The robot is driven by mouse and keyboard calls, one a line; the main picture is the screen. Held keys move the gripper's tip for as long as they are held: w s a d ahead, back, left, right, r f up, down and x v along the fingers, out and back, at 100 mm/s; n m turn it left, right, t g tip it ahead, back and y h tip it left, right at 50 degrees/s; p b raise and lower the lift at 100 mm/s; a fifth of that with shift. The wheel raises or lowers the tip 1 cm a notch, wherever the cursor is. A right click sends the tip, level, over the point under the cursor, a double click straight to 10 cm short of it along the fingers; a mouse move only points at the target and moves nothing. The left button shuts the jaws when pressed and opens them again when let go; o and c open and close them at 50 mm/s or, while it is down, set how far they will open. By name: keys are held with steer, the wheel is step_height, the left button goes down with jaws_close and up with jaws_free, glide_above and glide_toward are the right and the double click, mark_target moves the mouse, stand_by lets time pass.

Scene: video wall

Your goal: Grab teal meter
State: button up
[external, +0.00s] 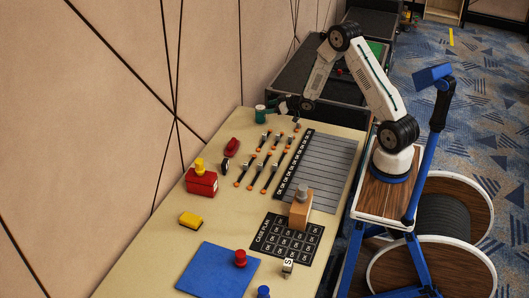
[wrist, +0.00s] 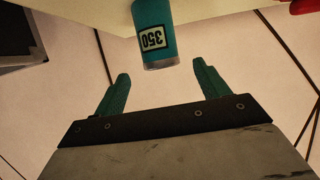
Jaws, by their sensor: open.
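The teal meter (wrist: 153,22) is a teal cylinder-like piece with a pale label reading 350, upside down in the wrist view. In the external view the teal meter (external: 260,114) stands near the far left corner of the table. My gripper (wrist: 160,72) is open, with its two green fingers apart and nothing between them. The meter's near end lies just beyond the fingertips, roughly centred in the gap. In the external view my gripper (external: 281,105) is close beside the meter, on its right. Whether they touch cannot be told there.
The table (external: 140,262) also holds a dark red piece (external: 232,146), a red box (external: 201,183), several orange-ended rods, a striped board (external: 325,165), a wooden block (external: 300,212) and a blue mat (external: 218,272). The panelled wall (external: 90,120) runs along the table's left side.

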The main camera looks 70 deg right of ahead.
mark_target(257, 109)
steer(key=x, duration=0.7)
steer(key=shift+w+f, duration=0.1)
steer(key=shift+w, duration=0.15)
steer(key=c, duration=1.2)
